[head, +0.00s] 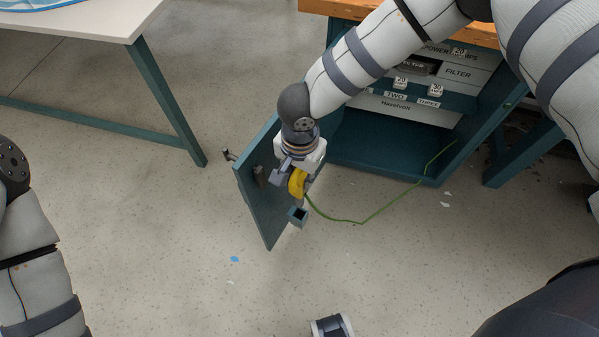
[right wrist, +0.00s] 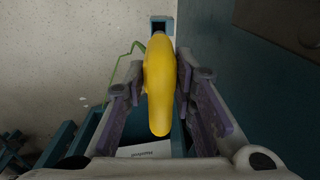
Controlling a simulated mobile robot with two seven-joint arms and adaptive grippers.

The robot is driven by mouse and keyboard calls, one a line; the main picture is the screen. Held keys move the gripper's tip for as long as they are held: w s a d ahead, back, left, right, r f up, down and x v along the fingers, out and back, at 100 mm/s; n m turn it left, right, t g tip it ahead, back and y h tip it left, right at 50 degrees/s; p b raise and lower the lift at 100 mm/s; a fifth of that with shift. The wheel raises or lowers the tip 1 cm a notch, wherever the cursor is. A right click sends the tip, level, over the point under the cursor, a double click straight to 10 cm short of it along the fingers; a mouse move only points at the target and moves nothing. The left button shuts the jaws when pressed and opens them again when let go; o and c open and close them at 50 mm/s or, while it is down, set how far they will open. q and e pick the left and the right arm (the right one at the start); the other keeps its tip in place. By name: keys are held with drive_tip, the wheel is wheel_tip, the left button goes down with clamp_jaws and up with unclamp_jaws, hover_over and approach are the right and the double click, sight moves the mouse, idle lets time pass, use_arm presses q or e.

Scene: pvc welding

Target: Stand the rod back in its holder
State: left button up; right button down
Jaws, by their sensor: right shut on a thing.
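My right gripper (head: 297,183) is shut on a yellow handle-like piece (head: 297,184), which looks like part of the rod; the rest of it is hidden. The yellow piece (right wrist: 159,85) also shows between the finger pads of my right gripper (right wrist: 160,88) in the right wrist view. A small teal square socket, apparently the holder (head: 298,216), is on the open cabinet door, just below the gripper. The holder also shows beyond the yellow piece (right wrist: 162,24). I cannot tell whether anything is inside it. My left gripper is out of view.
The teal cabinet door (head: 256,190) stands open beside the gripper. A thin green strand (head: 350,221) curves from near the gripper to the cabinet. A white-topped table (head: 80,22) stands at left. The floor in front is mostly clear.

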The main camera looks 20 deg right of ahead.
sight(300, 199)
wheel_tip(300, 199, down, 5)
drive_tip(key=shift+s+r+b, duration=0.1)
drive_tip(key=shift+r+b, duration=0.05)
drive_tip(key=shift+b, duration=0.8)
drive_tip(key=shift+f, duration=0.3)
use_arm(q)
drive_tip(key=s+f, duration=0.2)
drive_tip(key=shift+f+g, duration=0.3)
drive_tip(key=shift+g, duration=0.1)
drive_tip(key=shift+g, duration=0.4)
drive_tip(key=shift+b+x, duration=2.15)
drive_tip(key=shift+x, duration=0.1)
use_arm(e)
drive_tip(key=shift+f, duration=3.5)
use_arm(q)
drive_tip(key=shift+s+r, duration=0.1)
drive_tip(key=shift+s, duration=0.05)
use_arm(e)
drive_tip(key=c, duration=1.2)
unclamp_jaws()
drive_tip(key=shift+c, duration=0.2)
wheel_tip(300, 199, up, 12)
drive_tip(key=shift+r, duration=0.1)
